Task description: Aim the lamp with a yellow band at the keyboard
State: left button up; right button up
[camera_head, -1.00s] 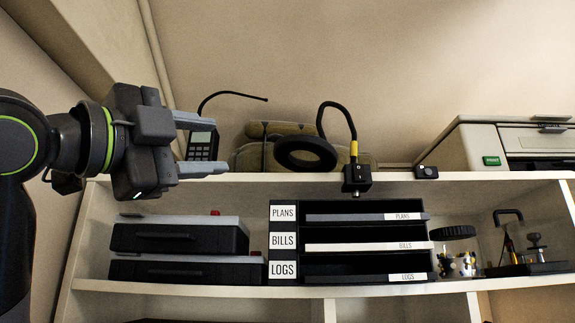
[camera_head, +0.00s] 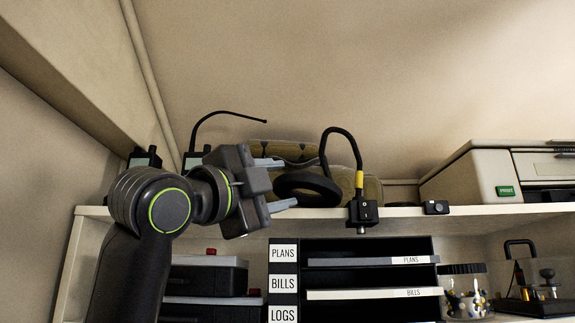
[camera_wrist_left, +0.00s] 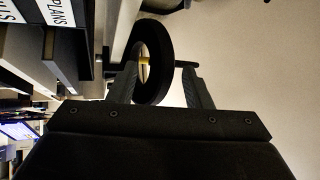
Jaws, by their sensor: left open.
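The lamp with a yellow band has a black ring-shaped head (camera_head: 330,190), a bent black gooseneck, a yellow band (camera_head: 359,179) and a black clamp (camera_head: 362,211) on the front edge of the top shelf. My left gripper (camera_head: 287,183) is open at the left side of the ring head. In the left wrist view the ring head (camera_wrist_left: 161,62) appears between the spread fingers of my gripper (camera_wrist_left: 160,80); I cannot tell whether they touch it. I see no keyboard that I can make out. My right gripper is not in view.
Another thin black gooseneck (camera_head: 205,122) rises behind my left arm. A beige printer (camera_head: 470,178) stands at the right on the shelf (camera_head: 470,211). A small black box (camera_head: 436,208) sits right of the clamp. Labelled trays (camera_head: 373,293) are below.

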pick_arm(q)
jog(key=shift+p+x, duration=0.45)
jog(key=shift+x, duration=0.65)
jog(key=shift+w+d+r, duration=0.1)
jog(key=shift+w+d, duration=0.2)
jog(key=shift+w, duration=0.05)
jog(key=shift+s, duration=0.1)
grip_shut()
